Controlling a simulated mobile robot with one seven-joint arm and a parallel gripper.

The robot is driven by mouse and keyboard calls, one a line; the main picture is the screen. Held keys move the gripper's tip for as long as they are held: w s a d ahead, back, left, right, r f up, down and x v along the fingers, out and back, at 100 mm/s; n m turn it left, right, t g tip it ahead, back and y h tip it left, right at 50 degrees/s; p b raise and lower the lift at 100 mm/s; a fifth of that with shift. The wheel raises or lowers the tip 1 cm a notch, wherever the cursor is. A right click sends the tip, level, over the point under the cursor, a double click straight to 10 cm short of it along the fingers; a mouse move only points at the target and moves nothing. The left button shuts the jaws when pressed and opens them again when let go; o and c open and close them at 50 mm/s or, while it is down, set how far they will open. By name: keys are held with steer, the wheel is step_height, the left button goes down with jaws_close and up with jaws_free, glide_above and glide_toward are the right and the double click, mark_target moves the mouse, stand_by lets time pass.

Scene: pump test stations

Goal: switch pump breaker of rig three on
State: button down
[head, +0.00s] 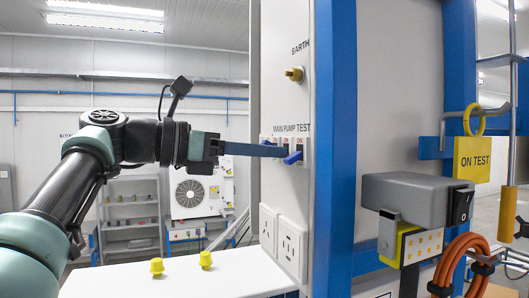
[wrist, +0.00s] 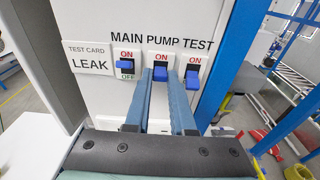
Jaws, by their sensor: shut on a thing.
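Three breakers with blue levers sit in a row under the label MAIN PUMP TEST on a white panel (wrist: 90,28). The middle one, under PUMP, is the pump breaker (wrist: 161,57). My gripper (wrist: 161,80) has its two blue fingers closed on that breaker's lever (wrist: 160,73), one on each side. The main breaker (wrist: 127,59) is left of it and the test breaker (wrist: 193,67) right of it. In the head view my gripper (head: 281,151) reaches the panel from the left; its tips partly hide the breakers. I see no rig number.
A LEAK test card (wrist: 88,58) is left of the breakers. A brass earth post (head: 294,74) juts out above, and sockets (head: 291,243) are below. A blue post (head: 334,120), grey switch box (head: 415,198) and yellow ON TEST sign (head: 472,158) stand right. Yellow knobs (head: 206,259) stand on a white surface.

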steer(key=shift+f, duration=0.1)
steer(key=c, duration=0.8)
jaws_free()
steer(key=shift+o, duration=0.2)
steer(key=shift+f+h, duration=0.1)
steer(key=shift+h, duration=0.2)
